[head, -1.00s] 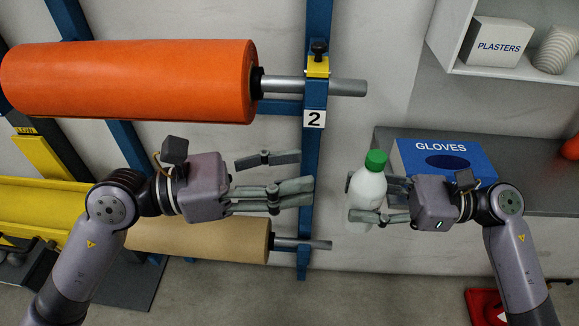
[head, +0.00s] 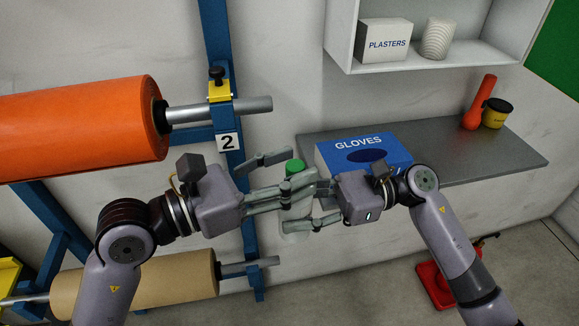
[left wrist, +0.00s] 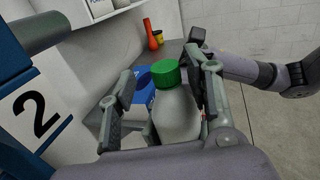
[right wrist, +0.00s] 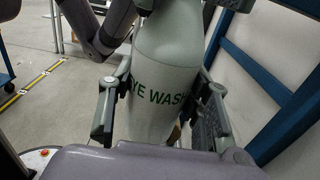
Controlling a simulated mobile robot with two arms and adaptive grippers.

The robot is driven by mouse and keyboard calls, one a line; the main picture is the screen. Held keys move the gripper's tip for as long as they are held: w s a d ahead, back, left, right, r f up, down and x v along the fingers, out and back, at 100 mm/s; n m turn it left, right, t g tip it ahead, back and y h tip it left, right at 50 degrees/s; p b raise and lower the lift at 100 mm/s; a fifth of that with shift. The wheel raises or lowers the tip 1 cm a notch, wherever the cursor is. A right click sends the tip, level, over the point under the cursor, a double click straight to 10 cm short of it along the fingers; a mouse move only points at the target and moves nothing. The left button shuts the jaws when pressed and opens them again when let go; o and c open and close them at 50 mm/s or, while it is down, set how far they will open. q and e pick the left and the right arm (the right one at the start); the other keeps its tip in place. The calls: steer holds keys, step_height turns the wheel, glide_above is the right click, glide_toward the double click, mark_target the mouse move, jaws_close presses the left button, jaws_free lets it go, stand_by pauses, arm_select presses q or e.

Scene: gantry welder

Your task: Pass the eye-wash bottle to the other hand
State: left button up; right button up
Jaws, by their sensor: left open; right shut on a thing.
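The eye-wash bottle (head: 296,212) is white with a green cap and stands upright between my two hands in the head view. My right gripper (head: 318,205) is shut on it from the right. The right wrist view shows the bottle (right wrist: 157,85) with its green lettering between the fingers. My left gripper (head: 290,185) is open, its fingers reaching over the bottle's upper part from the left. In the left wrist view the bottle (left wrist: 177,115) and its cap lie between the open left fingers. The left fingers hide part of the bottle in the head view.
A white cabinet with a plasters box (head: 384,40) hangs above. An orange roll (head: 75,128) and blue post (head: 222,100) stand left.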

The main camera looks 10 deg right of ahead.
arm_select(q)
steer(key=shift+w+d, duration=0.1)
steer(key=shift+d, duration=0.1)
steer(key=shift+c, duration=0.4)
steer(key=c, duration=0.6)
steer(key=shift+w+a, duration=0.15)
steer(key=shift+w, duration=0.05)
jaws_close()
arm_select(e)
steer(key=shift+s, duration=0.1)
steer(key=o, duration=1.5)
arm_select(q)
steer(key=shift+s, duration=0.1)
